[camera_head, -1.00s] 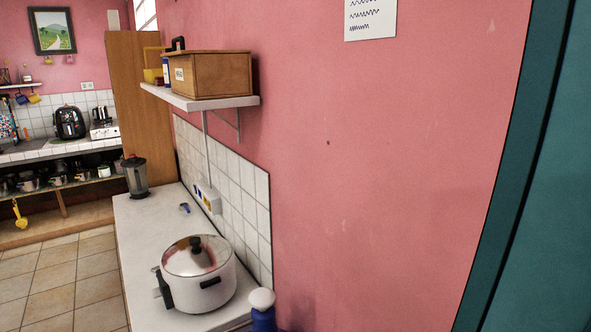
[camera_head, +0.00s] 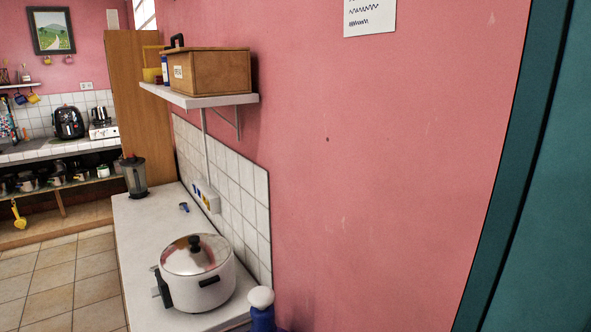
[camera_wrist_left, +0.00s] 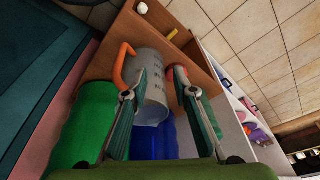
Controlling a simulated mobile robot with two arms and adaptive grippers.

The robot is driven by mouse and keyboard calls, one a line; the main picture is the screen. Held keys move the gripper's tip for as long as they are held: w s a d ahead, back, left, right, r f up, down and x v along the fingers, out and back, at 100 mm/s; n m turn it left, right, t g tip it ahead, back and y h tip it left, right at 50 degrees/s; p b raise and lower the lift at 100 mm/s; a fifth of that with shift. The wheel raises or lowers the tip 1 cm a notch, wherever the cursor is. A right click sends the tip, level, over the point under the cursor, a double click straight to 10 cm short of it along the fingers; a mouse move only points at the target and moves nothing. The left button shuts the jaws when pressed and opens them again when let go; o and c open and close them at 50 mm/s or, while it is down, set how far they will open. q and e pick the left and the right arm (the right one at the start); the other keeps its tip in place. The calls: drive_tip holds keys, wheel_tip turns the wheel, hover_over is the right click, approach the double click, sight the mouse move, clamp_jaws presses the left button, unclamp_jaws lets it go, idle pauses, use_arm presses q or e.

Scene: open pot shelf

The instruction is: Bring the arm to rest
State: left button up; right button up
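My left gripper (camera_wrist_left: 160,80) shows in the left wrist view with its two green and grey fingers spread apart. A grey cylindrical container (camera_wrist_left: 150,85) with dark markings and an orange handle shows between and beyond the fingers. I cannot tell whether the fingers touch it. A blue object (camera_wrist_left: 152,138) lies under it in the picture, partly hidden. A green cylindrical object (camera_wrist_left: 88,125) is left of the fingers. Neither arm shows in the head view, and my right gripper is in no frame.
A wall shelf (camera_head: 210,100) holds a wooden box (camera_head: 208,73). A blue bottle (camera_head: 262,312) is at the counter's near end. Tiled floor (camera_head: 60,285) is clear at left.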

use_arm(q)
drive_tip(key=s+f, duration=0.4)
drive_tip(key=f, duration=0.4)
drive_tip(key=s+a+f+g+b, duration=0.1)
drive_tip(key=s+f, duration=0.3)
drive_tip(key=f, duration=0.5)
drive_tip(key=s+f, duration=0.4)
drive_tip(key=f, duration=0.5)
drive_tip(key=shift+s+a+g+b, duration=0.3)
drive_tip(key=shift+s+a, duration=0.05)
drive_tip(key=shift+a, duration=0.05)
drive_tip(key=s+f, duration=0.1)
drive_tip(key=s, duration=0.1)
drive_tip(key=s+a+f, duration=0.1)
drive_tip(key=s+f, duration=0.2)
drive_tip(key=s, duration=0.2)
drive_tip(key=shift+a+f, duration=0.2)
drive_tip(key=shift+f, duration=0.15)
drive_tip(key=shift+c, duration=0.4)
drive_tip(key=shift+s+a+f, duration=0.1)
drive_tip(key=shift+s, duration=0.25)
drive_tip(key=shift+c, duration=0.6)
drive_tip(key=shift+m, duration=0.3)
